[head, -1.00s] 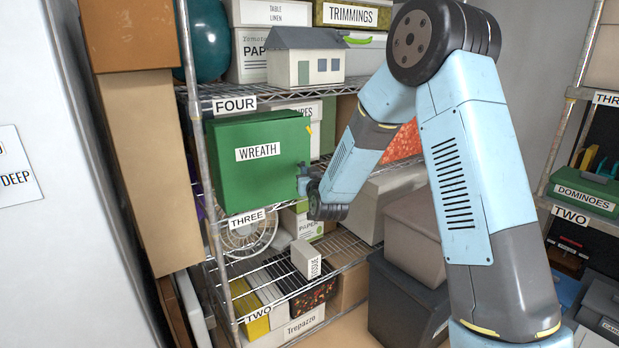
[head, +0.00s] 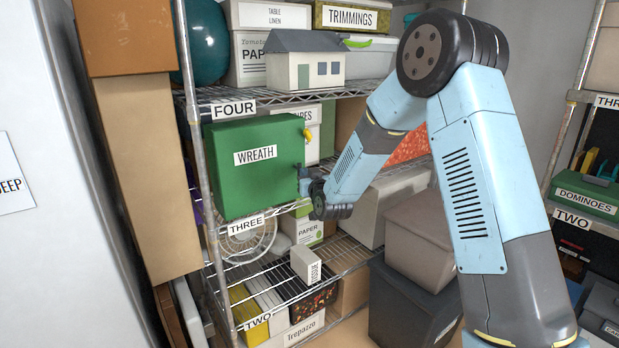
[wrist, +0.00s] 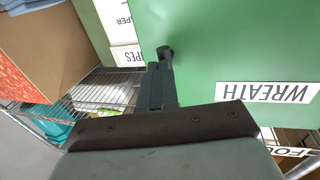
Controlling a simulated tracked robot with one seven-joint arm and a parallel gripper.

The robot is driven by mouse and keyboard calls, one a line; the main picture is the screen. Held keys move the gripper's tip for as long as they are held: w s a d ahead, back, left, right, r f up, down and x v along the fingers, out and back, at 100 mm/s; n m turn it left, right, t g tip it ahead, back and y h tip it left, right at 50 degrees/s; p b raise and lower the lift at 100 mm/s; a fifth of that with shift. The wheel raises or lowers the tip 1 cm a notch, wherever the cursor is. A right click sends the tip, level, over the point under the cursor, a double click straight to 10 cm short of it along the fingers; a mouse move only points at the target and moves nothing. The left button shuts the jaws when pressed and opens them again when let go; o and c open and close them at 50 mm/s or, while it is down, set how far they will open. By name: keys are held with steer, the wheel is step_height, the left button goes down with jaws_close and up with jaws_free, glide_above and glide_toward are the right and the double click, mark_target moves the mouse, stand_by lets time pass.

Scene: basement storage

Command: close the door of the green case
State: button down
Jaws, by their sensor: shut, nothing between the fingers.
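The green case (head: 240,185), labelled WREATH, stands upright on the shelf marked THREE, with its labelled face towards me. A small yellow piece (head: 307,134) shows at its upper right edge. I cannot tell from here how far its door stands open. My gripper (head: 305,181) is at the lower right edge of the labelled face, shut and empty. In the wrist view the fingers (wrist: 160,82) lie against or very close to the edge of the green panel (wrist: 215,45). A dark round piece shows at their tips; I cannot tell if they touch.
A toy house (head: 305,68) and boxes stand on the shelf above. A white tissue box (head: 306,264), a fan (head: 247,238) and more boxes are below. Tall brown boxes (head: 150,180) stand close on the left. Stacked bins (head: 418,240) stand at the right, beneath my arm.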

steer(key=v, duration=1.4)
steer(key=s+d+r+m+g+h, duration=0.1)
steer(key=s+d+r+g+h, duration=0.2)
steer(key=s+d+r, duration=0.3)
steer(key=s+d+r+m+g+h, duration=0.15)
steer(key=s+d+r, duration=0.25)
steer(key=d, duration=0.5)
steer(key=s+d+r+m+g+h, duration=0.1)
steer(key=s+d+g, duration=0.2)
steer(key=s, duration=0.9)
steer(key=s+d+r+m+g+h, duration=0.1)
steer(key=s+d, duration=0.5)
steer(key=s, duration=0.7)
steer(key=shift+r+g+h, duration=0.45)
steer(key=shift+r+g, duration=0.4)
steer(key=shift+g, duration=0.3)
steer(key=shift+w+m, duration=0.15)
steer(key=shift+m, duration=0.1)
